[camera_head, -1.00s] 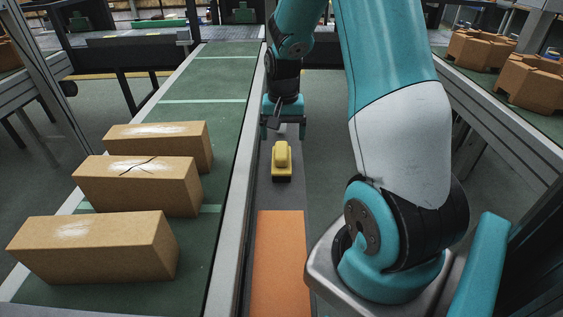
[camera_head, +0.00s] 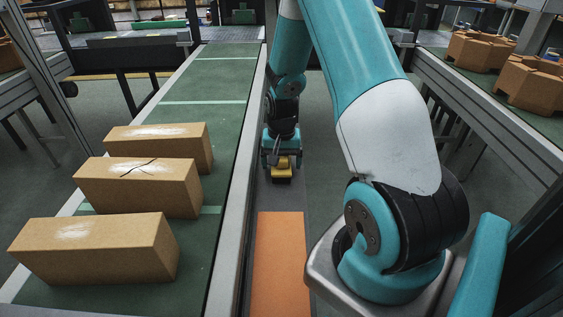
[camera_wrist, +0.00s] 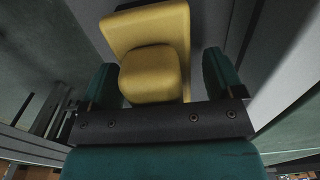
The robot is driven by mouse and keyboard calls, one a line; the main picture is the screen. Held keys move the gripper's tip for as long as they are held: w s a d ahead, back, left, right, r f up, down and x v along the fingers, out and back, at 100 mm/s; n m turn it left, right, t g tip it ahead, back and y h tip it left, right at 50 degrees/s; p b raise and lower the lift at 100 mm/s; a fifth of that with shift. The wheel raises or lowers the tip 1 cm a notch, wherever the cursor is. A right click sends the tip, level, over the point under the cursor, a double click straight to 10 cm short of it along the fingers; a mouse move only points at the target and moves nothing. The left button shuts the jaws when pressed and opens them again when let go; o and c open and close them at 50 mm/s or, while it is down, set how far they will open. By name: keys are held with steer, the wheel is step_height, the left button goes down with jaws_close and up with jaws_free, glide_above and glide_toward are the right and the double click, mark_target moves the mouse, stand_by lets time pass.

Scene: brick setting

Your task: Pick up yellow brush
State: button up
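The yellow brush (camera_head: 282,172) has a dark lower part and sits on a narrow grey surface beside the conveyor. My gripper (camera_head: 281,163) is just above and behind it in the head view, covering part of its top. In the wrist view the brush's yellow body and raised handle (camera_wrist: 151,74) lie between my two teal fingers. The gripper (camera_wrist: 163,78) is open, with a gap showing on both sides of the handle. I cannot tell how far the fingertips reach down beside it.
An orange panel (camera_head: 279,265) lies nearer on the same strip.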

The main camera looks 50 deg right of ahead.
steer(key=c, duration=1.1)
steer(key=shift+r, duration=0.1)
step_height(320, 180, up, 20)
steer(key=shift+f, duration=0.1)
